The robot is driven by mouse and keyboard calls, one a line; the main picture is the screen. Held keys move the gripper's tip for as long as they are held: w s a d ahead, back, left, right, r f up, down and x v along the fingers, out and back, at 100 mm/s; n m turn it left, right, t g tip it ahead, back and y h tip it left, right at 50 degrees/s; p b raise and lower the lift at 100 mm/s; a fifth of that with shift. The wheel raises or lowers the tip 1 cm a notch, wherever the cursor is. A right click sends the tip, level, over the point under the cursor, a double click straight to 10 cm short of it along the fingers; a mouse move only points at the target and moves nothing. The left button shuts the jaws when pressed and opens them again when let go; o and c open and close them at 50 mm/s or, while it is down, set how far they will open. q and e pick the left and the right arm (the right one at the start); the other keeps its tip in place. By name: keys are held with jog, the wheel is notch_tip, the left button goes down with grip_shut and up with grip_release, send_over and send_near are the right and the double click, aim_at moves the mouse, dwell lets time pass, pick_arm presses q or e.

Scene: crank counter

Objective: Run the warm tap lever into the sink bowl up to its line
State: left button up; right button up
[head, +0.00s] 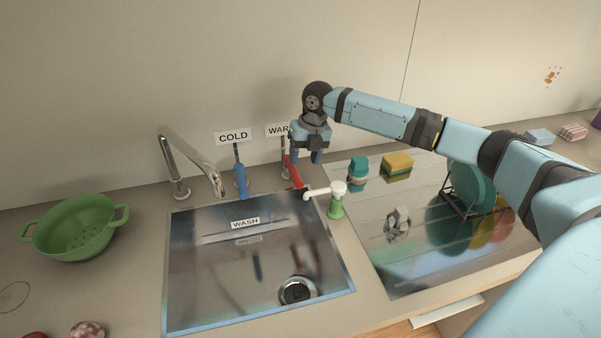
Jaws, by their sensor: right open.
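The red warm tap lever (292,171) stands behind the sink's back right corner, below a partly covered label reading "WAR". My right gripper (309,158) is open, fingers pointing down, just above and behind the red lever; I cannot tell whether they touch. The steel sink bowl (200,285) has a WASH label (245,223) on its back wall, with a thin line by it. The drain (297,291) shows at the bowl's front right. No water is clearly visible. The curved spout (189,158) hangs over the bowl's back left. My left gripper is out of view.
A blue lever (241,180) stands under the COLD label (233,137). A white-topped green dispenser (336,203) stands right of the bowl. A teal bottle (357,173), a sponge (397,164) and a dish rack are farther right. A green colander (75,227) sits left.

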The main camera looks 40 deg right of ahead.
notch_tip(320, 180, up, 6)
jog(key=d, duration=0.1)
jog(key=shift+s, duration=0.2)
jog(key=shift+d, duration=0.1)
dwell(0.4)
